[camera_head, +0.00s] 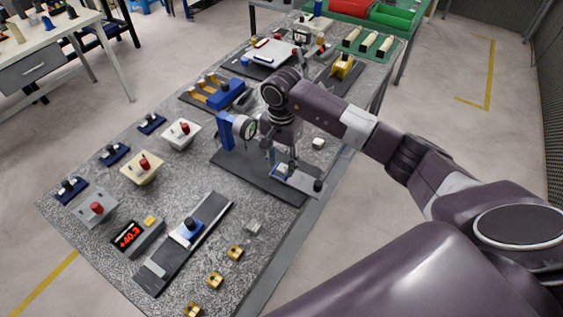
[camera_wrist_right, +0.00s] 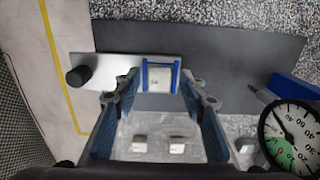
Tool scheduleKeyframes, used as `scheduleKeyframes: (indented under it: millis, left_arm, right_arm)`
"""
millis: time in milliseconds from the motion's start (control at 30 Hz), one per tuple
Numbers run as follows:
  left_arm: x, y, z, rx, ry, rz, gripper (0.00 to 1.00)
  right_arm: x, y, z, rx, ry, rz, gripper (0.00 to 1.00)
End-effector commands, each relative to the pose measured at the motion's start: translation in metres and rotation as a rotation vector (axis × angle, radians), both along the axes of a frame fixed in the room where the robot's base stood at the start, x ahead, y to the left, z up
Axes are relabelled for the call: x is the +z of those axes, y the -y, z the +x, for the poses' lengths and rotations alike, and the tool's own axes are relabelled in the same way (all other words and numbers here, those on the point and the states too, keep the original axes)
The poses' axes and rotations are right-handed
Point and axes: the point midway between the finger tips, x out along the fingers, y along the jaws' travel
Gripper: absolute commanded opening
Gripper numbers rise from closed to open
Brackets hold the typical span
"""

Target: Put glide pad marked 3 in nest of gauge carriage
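The gauge carriage (camera_head: 300,180) is a light grey plate with a black knob on a dark base; it also shows in the wrist view (camera_wrist_right: 108,68). Its nest has two blue side walls (camera_wrist_right: 145,76). A white pad (camera_wrist_right: 160,79) sits between these walls, with a faint marking too small to read. My right gripper (camera_head: 284,168) is over the nest. In the wrist view its fingers (camera_wrist_right: 161,85) stand apart, one on each side of the nest, with no clear grip on the pad. My left gripper is not in view.
A dial gauge (camera_head: 249,128) on a blue holder stands beside the carriage. A white block (camera_head: 318,143) lies near the table's right edge. A grey block (camera_head: 253,228), small brass pieces (camera_head: 235,253) and a display reading +40.3 (camera_head: 129,236) are towards the front.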

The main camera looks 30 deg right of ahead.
Motion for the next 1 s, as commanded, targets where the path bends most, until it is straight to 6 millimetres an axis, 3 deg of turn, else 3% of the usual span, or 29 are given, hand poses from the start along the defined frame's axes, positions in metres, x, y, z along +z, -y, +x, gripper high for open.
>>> scheduleKeyframes:
  millis: [300, 500, 700, 1000]
  left_arm:
    - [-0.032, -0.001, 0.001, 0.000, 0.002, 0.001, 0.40]
    - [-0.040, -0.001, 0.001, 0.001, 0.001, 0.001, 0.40]
    - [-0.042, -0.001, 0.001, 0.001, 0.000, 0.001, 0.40]
    - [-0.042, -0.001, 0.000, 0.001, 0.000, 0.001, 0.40]
  right_arm:
    - [0.074, 0.001, 0.002, 0.001, 0.008, -0.001, 0.38]
    - [0.106, 0.000, 0.001, -0.001, 0.003, -0.001, 0.38]
    - [0.119, 0.000, 0.000, -0.001, 0.001, -0.001, 0.38]
    - [0.120, 0.000, 0.000, -0.001, 0.000, 0.000, 0.38]
